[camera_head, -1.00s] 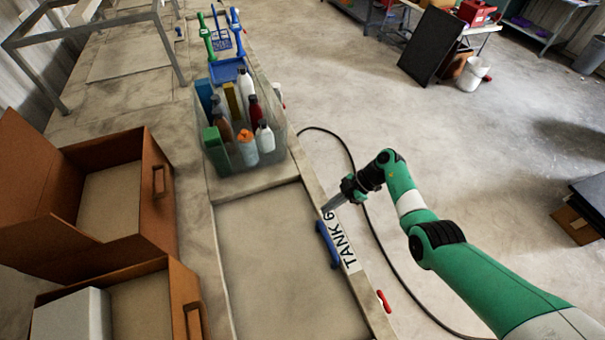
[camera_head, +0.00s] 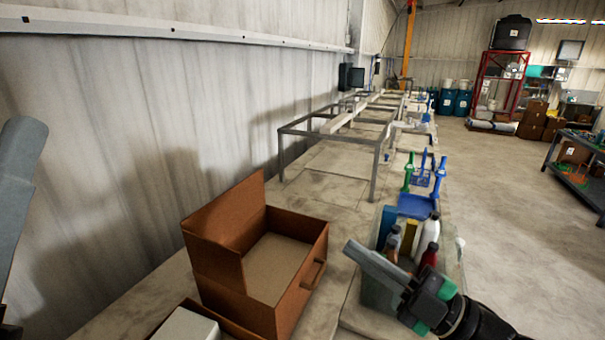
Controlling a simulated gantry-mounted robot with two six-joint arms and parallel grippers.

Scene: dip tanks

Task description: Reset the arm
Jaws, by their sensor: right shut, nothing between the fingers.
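My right gripper (camera_head: 352,248) is in the lower right of the head view. Its grey fingers are shut with nothing between them and point up and to the left. It is in front of the clear bin (camera_head: 375,293) of bottles and hides part of it. Its tips are to the right of the brown open box (camera_head: 250,290). A grey part of my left gripper (camera_head: 18,165) shows at the left edge, close to the camera. The rest of it is cut off, so its opening cannot be told.
Bottles, including a white one (camera_head: 428,235), stand in the bin. A metal frame (camera_head: 375,165) stands farther along the tank row. A corrugated wall (camera_head: 150,120) bounds the left. The floor (camera_head: 510,220) at right is open.

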